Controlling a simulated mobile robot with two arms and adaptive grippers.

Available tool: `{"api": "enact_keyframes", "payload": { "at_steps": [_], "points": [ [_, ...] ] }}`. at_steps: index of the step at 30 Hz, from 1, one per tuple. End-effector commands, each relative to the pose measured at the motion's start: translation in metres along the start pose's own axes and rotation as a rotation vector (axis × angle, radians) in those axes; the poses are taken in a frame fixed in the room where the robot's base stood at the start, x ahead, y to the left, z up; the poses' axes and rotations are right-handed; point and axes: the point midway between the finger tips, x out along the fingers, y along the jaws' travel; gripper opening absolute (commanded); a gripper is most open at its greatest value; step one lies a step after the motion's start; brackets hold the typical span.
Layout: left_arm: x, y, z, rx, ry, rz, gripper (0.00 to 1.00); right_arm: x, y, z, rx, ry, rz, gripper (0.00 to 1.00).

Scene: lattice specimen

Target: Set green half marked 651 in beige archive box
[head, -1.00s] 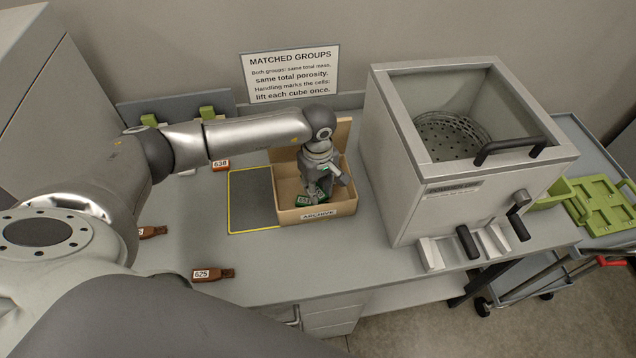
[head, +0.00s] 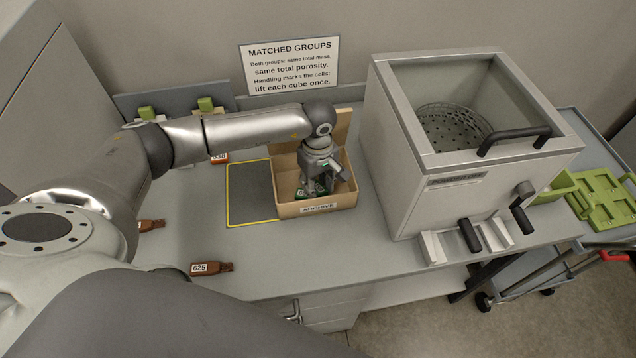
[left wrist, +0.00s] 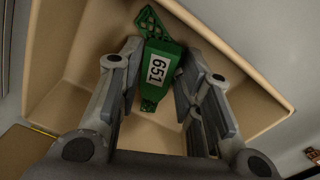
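The green half marked 651 (left wrist: 158,70) lies inside the beige archive box, label up, with a lattice part at each end; in the head view it is a small green patch (head: 320,186), partly hidden by my gripper. The beige archive box (head: 333,203) stands open on the bench, its front marked ARCHIVE; its inner wall fills much of the left wrist view (left wrist: 75,45). My left gripper (head: 322,181) reaches down into the box. Its fingers (left wrist: 163,55) stand apart on either side of the green half, close to its sides, and look open. My right gripper is not in view.
A yellow-edged dark mat (head: 250,192) lies left of the box. A large grey open-topped chamber (head: 425,195) stands close on the right. A brown piece marked 625 (head: 212,268) lies near the front edge. A sign (head: 289,68) stands behind, and a cart (head: 600,160) with green trays is far right.

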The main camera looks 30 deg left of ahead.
Motion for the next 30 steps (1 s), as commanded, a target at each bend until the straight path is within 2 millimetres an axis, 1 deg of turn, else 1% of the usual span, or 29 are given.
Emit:
{"api": "enact_keyframes", "payload": {
  "at_steps": [1, 2, 12, 16, 19, 20, 21, 24, 30],
  "points": [
    [0.0, 0.0, 0.0, 0.0, 0.0, 0.0, 0.44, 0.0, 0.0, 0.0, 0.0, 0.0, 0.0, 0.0],
    [0.0, 0.0, 0.0, 0.0, 0.0, 0.0, 0.48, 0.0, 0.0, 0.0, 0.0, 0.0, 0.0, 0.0],
    [-0.002, 0.0, 0.0, 0.0, 0.0, 0.0, 0.48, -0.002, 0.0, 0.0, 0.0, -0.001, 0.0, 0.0],
    [-0.009, 0.0, 0.0, 0.0, 0.0, 0.0, 0.48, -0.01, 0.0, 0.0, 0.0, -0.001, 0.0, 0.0],
    [-0.019, 0.0, 0.0, 0.0, 0.0, 0.0, 0.48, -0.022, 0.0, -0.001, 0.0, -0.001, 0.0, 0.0],
    [-0.019, 0.002, -0.001, 0.001, 0.002, 0.005, 0.48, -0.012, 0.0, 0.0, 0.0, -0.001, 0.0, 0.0],
    [-0.027, 0.002, -0.002, 0.001, 0.003, 0.007, 0.48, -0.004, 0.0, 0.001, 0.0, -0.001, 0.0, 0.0],
    [-0.052, 0.002, -0.002, 0.001, 0.004, 0.008, 0.48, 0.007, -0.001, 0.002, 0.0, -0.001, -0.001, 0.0],
    [-0.097, 0.001, -0.001, 0.0, 0.003, 0.006, 0.48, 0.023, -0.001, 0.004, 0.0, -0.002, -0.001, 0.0]
  ]
}}
